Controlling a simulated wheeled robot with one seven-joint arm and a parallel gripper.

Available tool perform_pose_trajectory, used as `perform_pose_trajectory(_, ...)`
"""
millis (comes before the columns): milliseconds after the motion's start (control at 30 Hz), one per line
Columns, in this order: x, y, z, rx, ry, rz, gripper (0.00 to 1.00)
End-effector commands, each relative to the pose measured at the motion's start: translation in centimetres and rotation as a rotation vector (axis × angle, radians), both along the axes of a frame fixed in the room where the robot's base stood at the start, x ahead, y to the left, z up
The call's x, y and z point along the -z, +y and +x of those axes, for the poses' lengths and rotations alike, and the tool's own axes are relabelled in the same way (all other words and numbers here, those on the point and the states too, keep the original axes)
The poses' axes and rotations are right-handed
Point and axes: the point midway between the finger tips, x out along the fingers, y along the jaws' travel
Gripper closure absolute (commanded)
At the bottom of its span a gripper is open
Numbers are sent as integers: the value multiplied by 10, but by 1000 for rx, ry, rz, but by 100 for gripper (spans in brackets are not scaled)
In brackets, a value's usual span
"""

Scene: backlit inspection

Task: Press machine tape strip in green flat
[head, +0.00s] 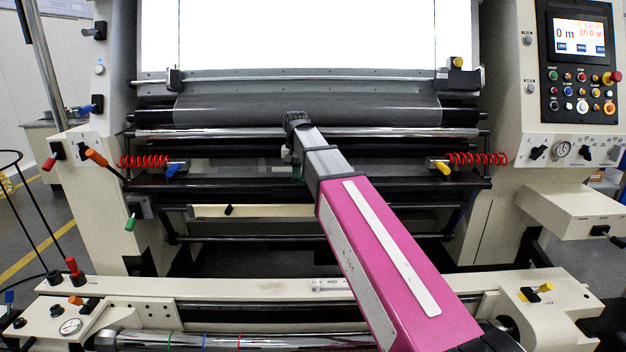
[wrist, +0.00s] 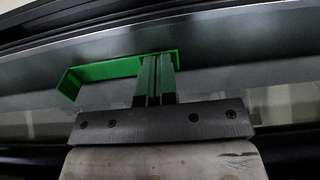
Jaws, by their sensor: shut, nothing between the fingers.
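The green tape strip (wrist: 110,71) shows in the wrist view against a grey metal bar. It runs from the left to behind my fingertips, and its left end bends down towards the camera. My gripper (wrist: 155,58) is shut, its two fingers side by side with nothing between them. The fingertips overlap the strip's right part in the picture; I cannot tell if they touch it. In the head view my arm reaches to the middle of the machine, and its end hides most of the strip's area.
A grey roller (head: 240,110) and a backlit white panel (head: 310,35) lie above the work area. Red coiled hoses (head: 145,161) and coloured levers flank it. The control panel (head: 580,60) is at the upper right. A cream front beam (head: 200,288) crosses below my arm.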

Motion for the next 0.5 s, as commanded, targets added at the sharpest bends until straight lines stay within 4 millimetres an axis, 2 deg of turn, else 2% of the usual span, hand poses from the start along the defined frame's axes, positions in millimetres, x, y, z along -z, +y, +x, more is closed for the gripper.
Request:
perform_pose_trajectory(267,-3,0,0,0,0,0,100)
perform_pose_trajectory(500,-17,0,0,0,0,0,100)
